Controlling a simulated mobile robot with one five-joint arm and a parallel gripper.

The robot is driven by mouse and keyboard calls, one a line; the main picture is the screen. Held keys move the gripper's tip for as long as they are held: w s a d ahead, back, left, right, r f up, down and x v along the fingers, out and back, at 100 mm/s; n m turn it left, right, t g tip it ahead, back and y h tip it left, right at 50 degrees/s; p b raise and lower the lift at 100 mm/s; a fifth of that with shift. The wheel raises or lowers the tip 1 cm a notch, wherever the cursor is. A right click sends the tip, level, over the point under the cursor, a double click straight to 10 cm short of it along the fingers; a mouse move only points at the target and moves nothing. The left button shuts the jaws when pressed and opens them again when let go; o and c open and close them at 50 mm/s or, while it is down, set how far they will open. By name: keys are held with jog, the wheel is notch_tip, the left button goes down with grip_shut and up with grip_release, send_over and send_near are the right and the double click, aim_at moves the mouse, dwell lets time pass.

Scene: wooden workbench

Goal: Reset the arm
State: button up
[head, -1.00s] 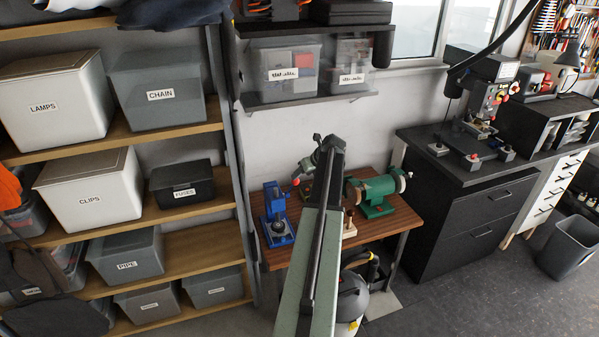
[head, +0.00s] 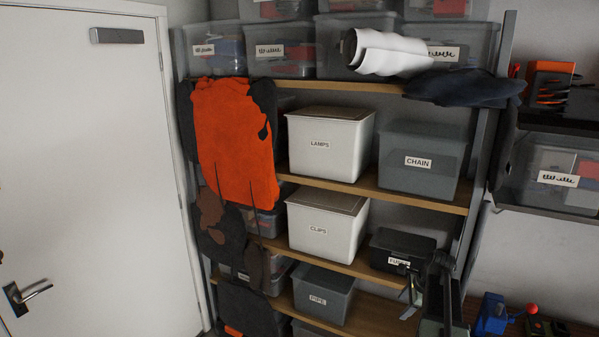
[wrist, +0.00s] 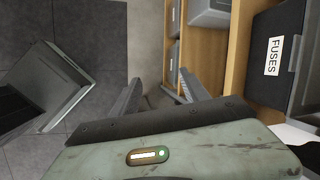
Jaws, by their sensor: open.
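My arm (head: 442,298) shows at the lower right of the head view, in front of the shelf and close to the fuses box. In the wrist view, my gripper (wrist: 160,78) has its two dark fingers spread apart. Nothing is between them. The fingers point along the edge of the wooden shelf, with grey floor to the left. The black fuses box (wrist: 274,50) is to the right of the fingers, apart from them. It also stands on a shelf in the head view (head: 393,246), where my arm partly covers it.
The wooden shelf unit (head: 270,86) holds several labelled boxes, including the white lamps box (head: 320,148) and grey chain box (head: 418,160). An orange garment (head: 235,140) hangs at its left, near a white door (head: 90,150). A blue tool (head: 492,315) stands at lower right.

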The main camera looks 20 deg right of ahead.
jog(key=s+a+f+n+g+b, duration=0.1)
jog(key=a+f+n, duration=0.1)
jog(key=a+n, duration=0.6)
jog(key=s+a+f+n+g+b, duration=0.2)
jog(key=a+n, duration=0.5)
jog(key=a, duration=1.2)
jog(key=s+a+f+n+g+h+b, duration=0.1)
jog(key=a+f+n, duration=0.2)
jog(key=a+n, duration=0.5)
jog(key=a, duration=0.6)
jog(key=shift+s+a+n, duration=0.15)
jog(key=shift+s+n, duration=0.1)
jog(key=shift+n, duration=0.05)
